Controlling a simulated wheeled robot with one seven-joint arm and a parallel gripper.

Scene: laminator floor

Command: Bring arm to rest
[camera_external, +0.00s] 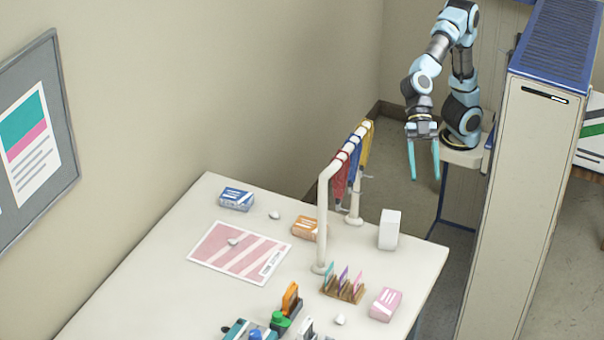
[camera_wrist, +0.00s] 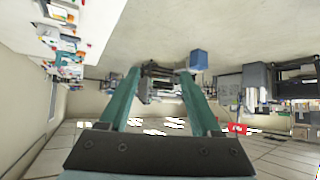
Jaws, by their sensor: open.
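My gripper (camera_external: 424,160) hangs from my arm at the upper right of the external view, with its two teal fingers pointing down and spread apart. Nothing is between the fingers. It is beyond the far right edge of the white table (camera_external: 190,215), clear of the table and of everything on it. In the wrist view my gripper (camera_wrist: 160,75) shows its two fingers apart, with only the distant room between them.
A tall beige cabinet (camera_external: 525,200) stands close to the right of my arm. A white rail (camera_external: 325,220) with coloured lanyards (camera_external: 354,155) rises from the table. A white box (camera_external: 389,230) and a pink box (camera_external: 385,304) stand near the table's right edge.

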